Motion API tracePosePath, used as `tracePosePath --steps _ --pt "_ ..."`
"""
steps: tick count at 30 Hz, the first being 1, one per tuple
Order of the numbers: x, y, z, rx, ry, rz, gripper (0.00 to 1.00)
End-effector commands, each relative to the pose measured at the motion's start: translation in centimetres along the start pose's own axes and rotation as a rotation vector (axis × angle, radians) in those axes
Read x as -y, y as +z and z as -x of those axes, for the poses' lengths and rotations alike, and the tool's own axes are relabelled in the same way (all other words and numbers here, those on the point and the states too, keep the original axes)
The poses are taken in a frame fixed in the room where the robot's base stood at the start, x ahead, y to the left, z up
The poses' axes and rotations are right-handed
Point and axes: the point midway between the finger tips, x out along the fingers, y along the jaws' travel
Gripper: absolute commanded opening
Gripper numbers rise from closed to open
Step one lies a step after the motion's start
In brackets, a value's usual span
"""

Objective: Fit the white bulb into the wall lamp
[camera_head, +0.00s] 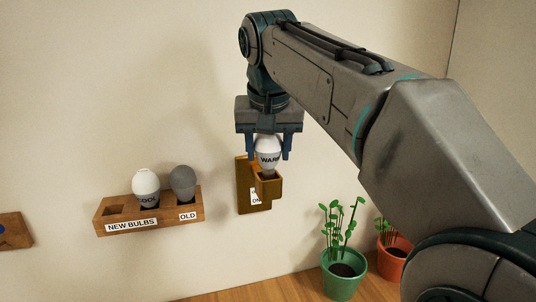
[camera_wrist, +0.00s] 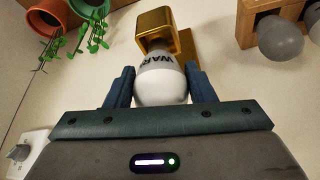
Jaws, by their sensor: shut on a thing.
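A white bulb marked "WARM" (camera_head: 268,151) is between the fingers of my gripper (camera_head: 268,156), which is shut on it. It hangs upright with its round end up, and also shows in the wrist view (camera_wrist: 160,88). Its lower end meets the mouth of the brass wall lamp's socket (camera_head: 268,188), so its base is hidden. I cannot tell how deep it sits. The lamp's back plate (camera_head: 243,190) is fixed to the wall and carries a partly covered label ending in "ON". In the wrist view the lamp (camera_wrist: 155,28) lies just beyond the bulb.
A wooden wall rack (camera_head: 165,222) at left holds a white "COOL" bulb (camera_head: 146,182) and a grey bulb (camera_head: 183,179) by the "OLD" label; its left hole is empty. A green plant pot (camera_head: 342,278) and a terracotta pot (camera_head: 391,264) stand lower right.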

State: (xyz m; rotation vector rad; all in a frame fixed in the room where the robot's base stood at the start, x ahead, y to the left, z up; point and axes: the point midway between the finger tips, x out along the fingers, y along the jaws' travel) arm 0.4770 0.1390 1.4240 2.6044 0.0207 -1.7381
Motion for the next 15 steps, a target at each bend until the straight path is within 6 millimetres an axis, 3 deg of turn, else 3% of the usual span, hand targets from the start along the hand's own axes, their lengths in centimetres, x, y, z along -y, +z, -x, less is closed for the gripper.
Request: tracePosePath --steps 4,15 --pt "0.0 0.5 -1.1 0.0 0.0 0.001 0.27" --pt "0.0 0.7 -1.5 0.0 0.0 0.0 0.27"
